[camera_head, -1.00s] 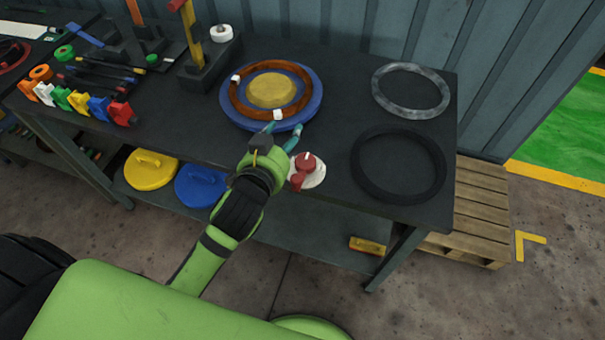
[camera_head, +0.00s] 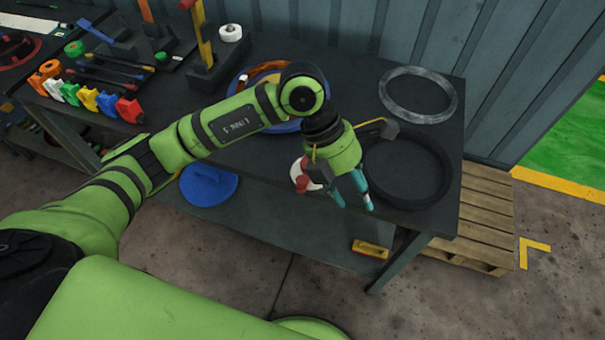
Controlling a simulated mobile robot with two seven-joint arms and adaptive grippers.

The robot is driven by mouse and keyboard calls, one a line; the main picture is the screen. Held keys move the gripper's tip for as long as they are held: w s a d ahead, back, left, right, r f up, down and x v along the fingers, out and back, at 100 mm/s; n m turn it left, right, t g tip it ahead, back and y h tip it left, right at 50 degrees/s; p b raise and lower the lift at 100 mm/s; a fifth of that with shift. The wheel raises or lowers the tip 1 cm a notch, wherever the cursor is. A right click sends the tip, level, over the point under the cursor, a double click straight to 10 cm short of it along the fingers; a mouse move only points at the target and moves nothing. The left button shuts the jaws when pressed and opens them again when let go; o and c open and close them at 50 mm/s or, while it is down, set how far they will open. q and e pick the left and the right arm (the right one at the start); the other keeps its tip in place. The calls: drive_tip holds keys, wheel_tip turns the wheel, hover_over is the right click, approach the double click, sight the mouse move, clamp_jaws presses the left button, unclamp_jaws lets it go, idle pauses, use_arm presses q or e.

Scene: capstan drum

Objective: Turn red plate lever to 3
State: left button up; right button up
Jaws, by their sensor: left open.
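The red lever (camera_head: 302,183) sits on its round white plate (camera_head: 296,170) near the front edge of the table. The gripper hides most of the lever and plate, so the lever's setting and any numbers cannot be read. My left gripper (camera_head: 353,201) is open, with its teal fingertips pointing down just right of the lever, near the table's front edge. Its body overlaps the lever in the picture; I cannot tell whether they touch. My right gripper is not in view.
The blue drum (camera_head: 236,90) with its orange ring is mostly behind my left arm. A black ring (camera_head: 446,175) lies close on the right, a grey ring (camera_head: 452,100) behind it. Coloured clamps (camera_head: 88,99) stand at the left. A corrugated wall (camera_head: 400,30) closes the back.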

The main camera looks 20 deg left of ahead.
sight(302, 179)
use_arm(q)
drive_tip(key=w+a+y, duration=0.1)
drive_tip(key=a+y, duration=0.1)
drive_tip(key=a, duration=0.1)
drive_tip(key=w+a+t+y, duration=0.1)
drive_tip(key=w+a, duration=0.1)
drive_tip(key=a, duration=0.2)
drive_tip(key=w+a+n+y, duration=0.1)
drive_tip(key=a+y, duration=0.1)
drive_tip(key=a, duration=0.1)
drive_tip(key=shift+w+a+f+y, duration=0.15)
drive_tip(key=shift+a+f+y, duration=0.05)
drive_tip(key=shift+a+y, duration=0.1)
drive_tip(key=shift+a, duration=0.4)
wheel_tip(302, 179, down, 6)
drive_tip(key=shift+r+p, duration=0.2)
drive_tip(key=shift+p, duration=0.95)
drive_tip(key=shift+f, duration=0.65)
clamp_jaws()
